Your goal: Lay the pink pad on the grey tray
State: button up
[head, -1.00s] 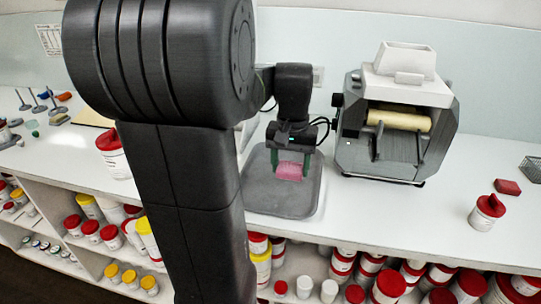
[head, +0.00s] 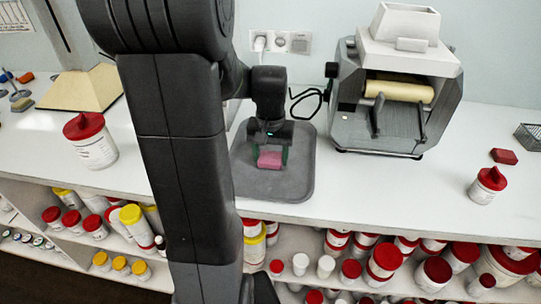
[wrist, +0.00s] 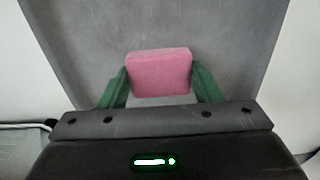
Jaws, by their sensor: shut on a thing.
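The pink pad (head: 269,159) is between the green fingers of my gripper (head: 270,156), over the grey tray (head: 290,185) on the white counter. In the wrist view the pink pad (wrist: 160,72) is gripped between both green fingertips (wrist: 160,85), with the tray (wrist: 210,30) behind it. My gripper points down and is shut on the pad. I cannot tell whether the pad touches the tray or hangs just above it. My arm hides part of the counter left of the tray.
A grey mill (head: 398,95) with a cream roller stands right of the tray. A red-lidded jar (head: 90,143) stands to the left. A smaller red-capped jar (head: 486,186), a red block (head: 504,156) and a wire basket (head: 529,137) are at the right. Shelves below hold several jars.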

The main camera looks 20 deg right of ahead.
aim_at(271, 157)
jog(key=shift+f, duration=0.25)
jog(key=shift+f, duration=0.15)
jog(key=o, duration=1)
jog(key=shift+o, duration=0.2)
notch_tip(271, 157, up, 12)
jog(key=shift+r+p, duration=0.25)
jog(key=shift+p, duration=0.2)
jog(key=shift+f+b, duration=0.35)
jog(key=shift+f, duration=4.05)
